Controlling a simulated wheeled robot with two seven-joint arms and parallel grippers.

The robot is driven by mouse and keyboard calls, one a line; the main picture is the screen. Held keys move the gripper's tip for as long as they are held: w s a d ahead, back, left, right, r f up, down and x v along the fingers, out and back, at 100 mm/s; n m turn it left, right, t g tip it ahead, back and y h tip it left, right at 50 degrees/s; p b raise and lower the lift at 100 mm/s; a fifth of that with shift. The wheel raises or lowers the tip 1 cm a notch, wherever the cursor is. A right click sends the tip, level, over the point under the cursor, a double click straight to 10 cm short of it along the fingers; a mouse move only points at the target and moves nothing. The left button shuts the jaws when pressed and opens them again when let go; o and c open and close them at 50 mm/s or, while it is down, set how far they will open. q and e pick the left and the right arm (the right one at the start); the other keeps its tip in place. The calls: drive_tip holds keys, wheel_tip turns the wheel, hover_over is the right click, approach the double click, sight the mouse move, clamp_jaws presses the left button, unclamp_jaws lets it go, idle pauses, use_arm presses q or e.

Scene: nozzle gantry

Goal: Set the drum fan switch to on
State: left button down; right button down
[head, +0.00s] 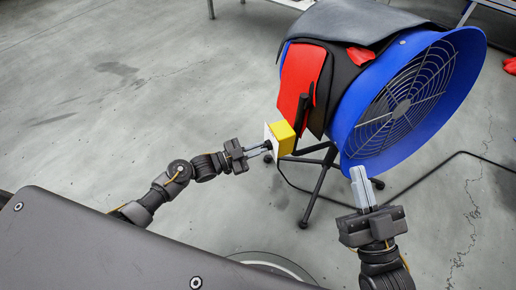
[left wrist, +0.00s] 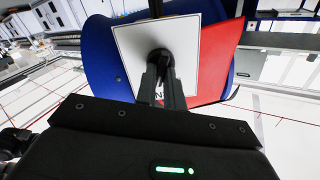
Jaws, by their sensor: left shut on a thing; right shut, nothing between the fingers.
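The drum fan (head: 360,130) has a blue drum and a wire grille, and stands on a dark stand. A yellow switch box (head: 285,133) with a white front plate (head: 268,135) sits on its left side. In the left wrist view the white plate (left wrist: 130,45) fills the upper middle, with a dark knob (left wrist: 160,56) on it. My left gripper (head: 268,146) is shut on the knob; its fingers (left wrist: 160,75) hide part of it. The knob's setting and the plate's markings are mostly covered. My right gripper (head: 358,172) is shut and empty, in front of the fan's lower rim.
Red and black cloths (head: 303,80) and a grey cover (head: 350,22) hang over the drum. A black cable (head: 425,170) runs across the floor to the right. The grey floor (head: 130,90) at the left is clear. Table legs stand at the back.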

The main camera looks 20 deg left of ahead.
use_arm(q)
drive_tip(key=shift+s+f+m, duration=0.1)
drive_tip(key=shift+m, duration=0.8)
use_arm(e)
drive_tip(key=shift+d+r+t, duration=0.15)
drive_tip(key=shift+r+t, duration=0.15)
drive_tip(key=shift+r, duration=0.05)
use_arm(q)
drive_tip(key=c, duration=1.5)
unclamp_jaws()
use_arm(e)
drive_tip(key=shift+f, duration=0.1)
